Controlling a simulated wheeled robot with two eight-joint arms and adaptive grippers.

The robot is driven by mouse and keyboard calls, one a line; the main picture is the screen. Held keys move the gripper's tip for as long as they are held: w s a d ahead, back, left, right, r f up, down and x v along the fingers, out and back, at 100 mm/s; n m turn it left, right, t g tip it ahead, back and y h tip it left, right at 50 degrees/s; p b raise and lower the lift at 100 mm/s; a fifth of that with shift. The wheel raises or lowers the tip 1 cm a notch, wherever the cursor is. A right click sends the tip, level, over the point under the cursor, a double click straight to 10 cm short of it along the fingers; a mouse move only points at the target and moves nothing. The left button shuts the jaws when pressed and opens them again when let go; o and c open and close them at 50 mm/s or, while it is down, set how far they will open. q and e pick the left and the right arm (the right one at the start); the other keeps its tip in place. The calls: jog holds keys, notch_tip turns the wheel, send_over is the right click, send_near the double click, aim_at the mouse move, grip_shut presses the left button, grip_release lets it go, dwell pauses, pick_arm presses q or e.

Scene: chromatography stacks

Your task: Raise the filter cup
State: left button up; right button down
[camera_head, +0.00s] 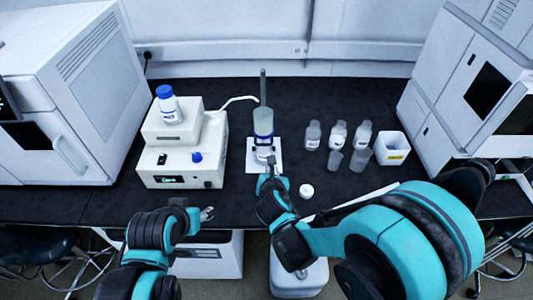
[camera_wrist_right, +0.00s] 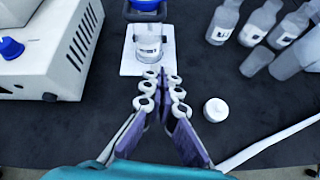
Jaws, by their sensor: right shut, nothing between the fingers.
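The filter cup (camera_head: 263,120) is a clear cylinder on top of the filter stand, with a blue band (camera_head: 263,138) below it and a grey rod behind. Under it a clear glass flask (camera_head: 264,155) stands upright on a white pad; in the right wrist view the flask (camera_wrist_right: 149,45) is just ahead of my fingers, and the cup is mostly out of frame. My right gripper (camera_wrist_right: 161,82) is shut and empty, low in front of the pad; it also shows in the head view (camera_head: 268,172). My left gripper (camera_head: 207,213) is at the bench's front edge, away from the stand; its jaw opening is unclear.
A white pump unit (camera_head: 180,178) with a blue-capped bottle (camera_head: 168,104) stands left of the stand. Several bottles and cups (camera_head: 338,135) and a white bin (camera_head: 392,148) stand right. A white cap (camera_head: 306,191) lies near my right gripper. Large instruments flank the bench.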

jog(key=shift+w+a+f+n, duration=0.15)
jog(key=shift+a+f+n, duration=0.35)
jog(key=shift+a+n, duration=0.45)
jog(key=shift+d, duration=0.2)
jog(key=b+x, duration=0.4)
jog(key=x, duration=0.7)
notch_tip(320, 180, up, 5)
jog(key=shift+a+f, duration=0.1)
jog(key=shift+f, duration=0.05)
jog(key=shift+p, duration=0.3)
